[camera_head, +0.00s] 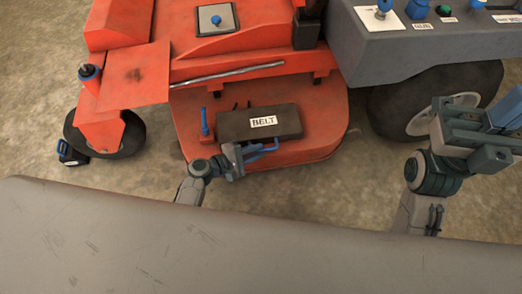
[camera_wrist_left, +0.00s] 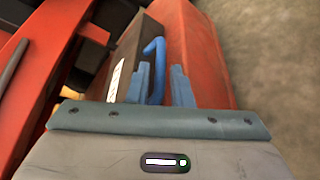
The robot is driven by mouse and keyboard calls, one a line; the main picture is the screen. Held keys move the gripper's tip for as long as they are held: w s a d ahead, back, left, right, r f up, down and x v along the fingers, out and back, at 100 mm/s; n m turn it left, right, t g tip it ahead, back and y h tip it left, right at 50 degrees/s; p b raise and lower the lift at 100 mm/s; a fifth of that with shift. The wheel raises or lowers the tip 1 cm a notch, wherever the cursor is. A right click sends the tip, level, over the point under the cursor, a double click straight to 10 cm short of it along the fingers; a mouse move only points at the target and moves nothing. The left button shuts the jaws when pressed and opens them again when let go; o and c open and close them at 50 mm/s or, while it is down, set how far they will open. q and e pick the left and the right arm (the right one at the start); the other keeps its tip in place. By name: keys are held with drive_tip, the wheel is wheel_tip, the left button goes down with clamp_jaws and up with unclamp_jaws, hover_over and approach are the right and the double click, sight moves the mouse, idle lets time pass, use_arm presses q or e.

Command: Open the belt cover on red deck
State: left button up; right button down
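The belt cover (camera_head: 235,124) is a dark grey box lid with a white BELT label, lying closed on the red deck (camera_head: 325,135). A blue bar handle (camera_head: 265,147) runs along its front edge. My left gripper (camera_head: 248,152) is at this handle, in front of the cover. In the left wrist view the blue handle (camera_wrist_left: 157,68) stands between the two blue fingers (camera_wrist_left: 160,88), which are apart, with a gap on the right side. My right gripper (camera_head: 490,130) is at the right edge, away from the cover, and its fingertips are unclear.
A blue-topped red post (camera_head: 205,125) stands left of the cover. A metal rod (camera_head: 228,73) crosses behind it. A grey control panel (camera_head: 425,35) and a black wheel (camera_head: 435,95) are at right. A small black-blue item (camera_head: 70,153) lies on the ground at left.

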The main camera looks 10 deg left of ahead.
use_arm(q)
drive_tip(key=shift+x, duration=1.2)
drive_tip(key=shift+a, duration=0.1)
clamp_jaws()
